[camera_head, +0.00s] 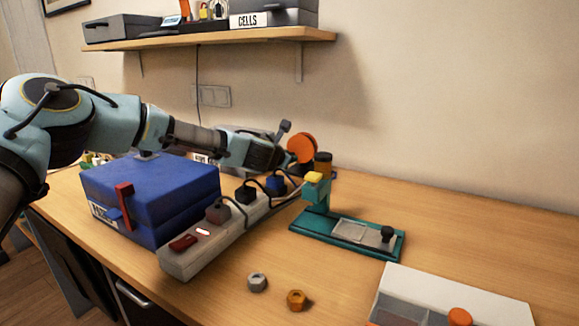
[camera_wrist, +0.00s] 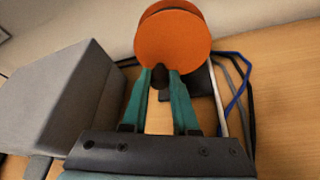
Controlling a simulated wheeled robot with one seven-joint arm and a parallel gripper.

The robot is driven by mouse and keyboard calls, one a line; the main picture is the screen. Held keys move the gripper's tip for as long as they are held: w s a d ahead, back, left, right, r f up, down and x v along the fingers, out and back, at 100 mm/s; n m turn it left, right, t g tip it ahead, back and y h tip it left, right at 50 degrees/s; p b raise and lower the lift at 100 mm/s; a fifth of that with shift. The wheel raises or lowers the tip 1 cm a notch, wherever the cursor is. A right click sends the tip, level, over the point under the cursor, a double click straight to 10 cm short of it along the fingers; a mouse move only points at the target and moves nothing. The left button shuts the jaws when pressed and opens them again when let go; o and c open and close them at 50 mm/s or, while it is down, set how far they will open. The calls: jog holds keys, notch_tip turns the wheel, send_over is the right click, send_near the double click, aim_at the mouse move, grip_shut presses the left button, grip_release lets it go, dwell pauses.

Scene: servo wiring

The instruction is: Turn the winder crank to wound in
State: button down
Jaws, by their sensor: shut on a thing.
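The winder shows as an orange round disc (camera_head: 301,147) at the back of the table, beyond the power strip. In the wrist view the orange disc (camera_wrist: 172,36) fills the top middle. A small dark crank knob (camera_wrist: 160,77) is at its lower edge, between my teal fingertips. My gripper (camera_wrist: 160,84) is shut on this knob. In the head view my gripper (camera_head: 285,155) reaches the winder from the left, and the knob is hidden there. The winder's base is mostly hidden, and I cannot read its wound-in mark.
A blue toolbox (camera_head: 150,195) stands below my arm. A power strip (camera_head: 190,262) with plugs and cables lies beside it. A teal press (camera_head: 345,236), two nuts (camera_head: 257,282) and a divided tray (camera_head: 455,285) are to the right. A grey box (camera_wrist: 60,95) is left of my gripper.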

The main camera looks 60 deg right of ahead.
jog(key=m+t+b, duration=0.2)
jog(key=m+b, duration=0.1)
jog(key=b, duration=0.1)
jog(key=shift+w+r+h, duration=0.1)
jog(key=shift+r+h, duration=0.05)
jog(key=shift+h, duration=0.25)
jog(key=shift+r+m+t+b, duration=0.4)
jog(key=shift+m+t+b, duration=0.1)
jog(key=shift+m+b, duration=0.75)
jog(key=shift+r+h, duration=0.1)
jog(key=shift+h, duration=0.2)
jog(key=c, duration=0.7)
grip_release()
jog(key=b+v, duration=0.2)
jog(key=v, duration=0.8)
jog(key=shift+a, duration=0.35)
jog(key=shift+r, duration=0.1)
